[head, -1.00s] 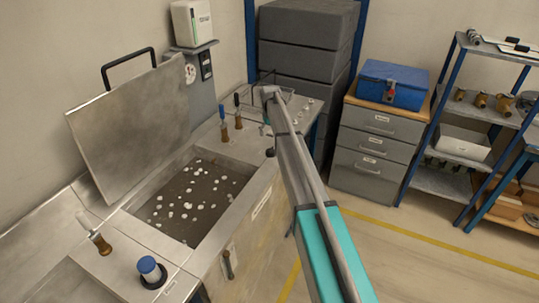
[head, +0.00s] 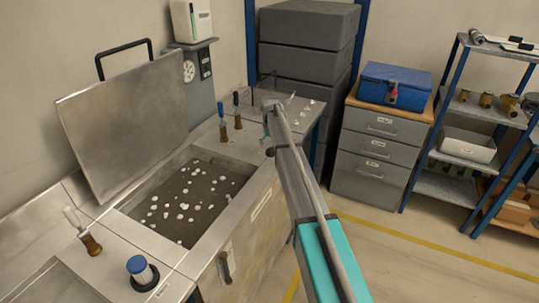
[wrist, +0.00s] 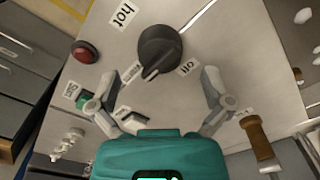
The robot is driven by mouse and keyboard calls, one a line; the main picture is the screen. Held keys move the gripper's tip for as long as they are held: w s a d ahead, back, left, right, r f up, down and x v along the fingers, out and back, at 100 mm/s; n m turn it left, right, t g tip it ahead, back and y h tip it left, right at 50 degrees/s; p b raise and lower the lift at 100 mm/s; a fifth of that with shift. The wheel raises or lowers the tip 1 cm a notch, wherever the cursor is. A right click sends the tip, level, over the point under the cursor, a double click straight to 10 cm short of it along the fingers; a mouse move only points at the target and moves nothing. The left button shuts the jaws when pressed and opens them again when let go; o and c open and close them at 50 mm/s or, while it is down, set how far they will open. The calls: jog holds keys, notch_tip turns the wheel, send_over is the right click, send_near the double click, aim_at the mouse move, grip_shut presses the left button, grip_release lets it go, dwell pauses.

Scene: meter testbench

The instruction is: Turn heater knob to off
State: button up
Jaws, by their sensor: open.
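In the wrist view, the heater knob (wrist: 160,45) is a round black dial with a raised pointer on a pale metal panel. The pointer's white-marked end faces down-left, between an "off" label (wrist: 188,67) and another small label (wrist: 132,72) that I cannot read surely. A "hot" label (wrist: 121,14) lies up-left of the knob. My gripper (wrist: 158,78) is open and empty, its fingers spread left and right below the knob. I see no contact with it. In the head view, my gripper (head: 270,112) is small, at the bench's far end; the knob cannot be made out there.
A red button (wrist: 85,52) and a green button (wrist: 84,98) are left of the knob. A wooden-handled valve (wrist: 257,138) is beyond the right finger. In the head view, an open tank (head: 185,200) with white balls has a raised lid (head: 125,120). Grey drawers (head: 375,150) stand right.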

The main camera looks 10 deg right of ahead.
jog(key=shift+f+b, duration=1.15)
jog(key=shift+f, duration=0.3)
jog(key=c, duration=1.2)
jog(key=shift+a, duration=0.15)
